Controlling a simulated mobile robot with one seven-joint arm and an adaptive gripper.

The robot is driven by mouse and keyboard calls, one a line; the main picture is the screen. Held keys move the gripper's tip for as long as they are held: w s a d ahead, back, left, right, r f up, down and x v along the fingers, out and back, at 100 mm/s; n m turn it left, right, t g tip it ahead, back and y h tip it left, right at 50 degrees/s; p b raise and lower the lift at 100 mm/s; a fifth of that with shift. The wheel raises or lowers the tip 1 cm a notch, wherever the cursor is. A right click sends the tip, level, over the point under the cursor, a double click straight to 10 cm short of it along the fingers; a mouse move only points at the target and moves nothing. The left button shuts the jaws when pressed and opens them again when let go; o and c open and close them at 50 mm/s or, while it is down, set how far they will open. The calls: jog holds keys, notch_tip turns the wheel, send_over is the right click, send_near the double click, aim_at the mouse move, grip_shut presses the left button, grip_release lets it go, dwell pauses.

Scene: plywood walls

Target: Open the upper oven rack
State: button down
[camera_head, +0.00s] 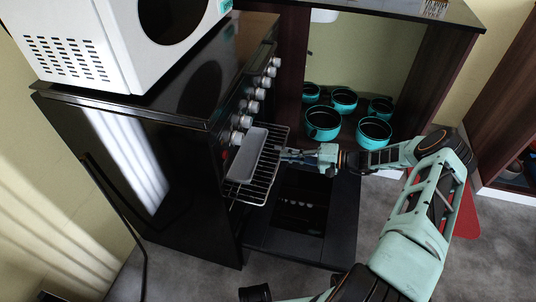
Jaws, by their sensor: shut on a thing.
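The upper oven rack (267,172) is a wire rack standing partly out of the black oven's front. A grey tray (246,153) lies on it. The oven door (341,217) is folded down flat below the rack. My gripper (288,155) comes from the right at the rack's outer edge and is shut on that edge. The fingertips are small in the picture and their exact hold on the wire is hard to see. The rack's inner end is hidden inside the oven.
The black stove (135,140) carries a row of knobs (256,93) above the rack. A white microwave (75,45) stands on top. Several teal pots (322,123) stand in an open cabinet behind. Grey floor (495,245) is free at the right.

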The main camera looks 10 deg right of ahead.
jog(key=f+b+v, duration=0.2)
jog(key=v, duration=0.8)
jog(key=shift+d+b, duration=0.25)
jog(key=shift+b, duration=0.15)
jog(key=shift+s, duration=0.1)
jog(key=c, duration=2.1)
grip_release()
jog(key=v, duration=1.2)
jog(key=shift+r, duration=0.1)
